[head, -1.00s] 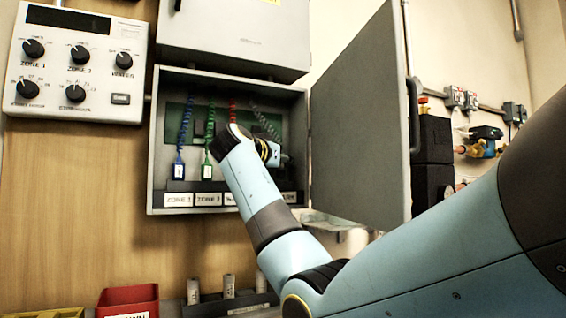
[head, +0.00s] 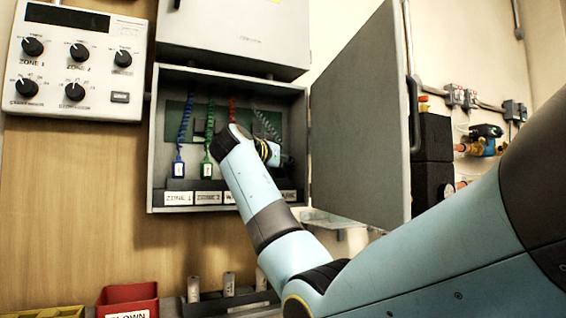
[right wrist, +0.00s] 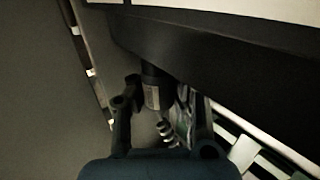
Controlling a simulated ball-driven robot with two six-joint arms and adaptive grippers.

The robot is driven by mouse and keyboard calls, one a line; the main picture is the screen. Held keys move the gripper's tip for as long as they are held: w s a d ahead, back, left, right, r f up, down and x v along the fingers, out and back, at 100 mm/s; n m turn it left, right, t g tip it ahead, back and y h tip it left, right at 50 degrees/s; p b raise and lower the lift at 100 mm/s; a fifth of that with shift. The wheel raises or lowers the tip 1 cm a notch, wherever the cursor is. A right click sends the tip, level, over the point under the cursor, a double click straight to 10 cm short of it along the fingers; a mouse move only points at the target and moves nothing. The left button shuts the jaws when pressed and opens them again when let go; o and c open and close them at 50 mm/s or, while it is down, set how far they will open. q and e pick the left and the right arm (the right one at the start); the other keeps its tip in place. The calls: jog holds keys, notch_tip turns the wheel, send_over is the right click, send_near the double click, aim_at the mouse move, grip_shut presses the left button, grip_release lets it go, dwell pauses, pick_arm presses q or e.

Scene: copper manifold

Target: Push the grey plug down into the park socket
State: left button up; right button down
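My right gripper (right wrist: 158,98) is inside the open wall box, at the right end of its row of labelled sockets. In the head view my wrist largely hides it. In the right wrist view its two fingers stand apart, one on each side of the plug (right wrist: 152,96), which is dark with a pale label. The dim picture does not show whether both fingers touch it. The plug's grey coiled cord (head: 268,124) hangs from the box's back; a coil also shows between the fingers (right wrist: 166,130). The park socket is hidden; its label (head: 288,195) shows partly. My left gripper is out of view.
A blue plug (head: 178,169) and a green plug (head: 206,170) stand left of my wrist; a red cord (head: 232,108) hangs beside them. The box's open door (head: 360,120) stands close right of my arm. A red bin (head: 128,299) sits below.

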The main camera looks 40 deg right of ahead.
jog(key=shift+f+b, duration=0.45)
jog(key=shift+f, duration=0.55)
jog(key=c, duration=1.3)
grip_release()
jog(key=shift+r, duration=0.15)
